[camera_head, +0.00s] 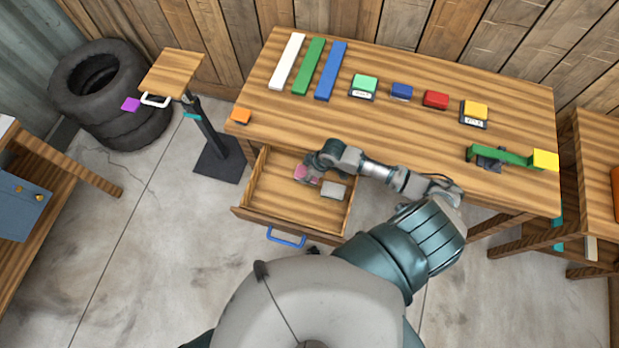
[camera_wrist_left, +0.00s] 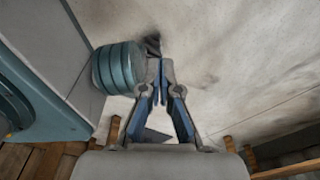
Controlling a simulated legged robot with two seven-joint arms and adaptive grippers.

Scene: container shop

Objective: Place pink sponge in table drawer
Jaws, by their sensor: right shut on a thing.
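The table drawer (camera_head: 272,210) is pulled open at the front left of the table, with a blue handle (camera_head: 286,238). The pink sponge (camera_head: 305,176) is at the fingers of my right gripper (camera_head: 311,172), over the inside of the drawer. The right gripper is shut on the sponge and partly covers it. I cannot tell whether the sponge touches the drawer floor. In the left wrist view, my left gripper (camera_wrist_left: 161,72) has its fingers together, with nothing seen between them, above the pale floor.
A grey block (camera_head: 333,190) lies in the drawer, right of the sponge. On the table (camera_head: 400,140) are white, green and blue bars, several small coloured blocks, an orange block (camera_head: 240,116) and a green-and-yellow item (camera_head: 510,156). A small stand (camera_head: 172,72) and tyres (camera_head: 110,100) are left.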

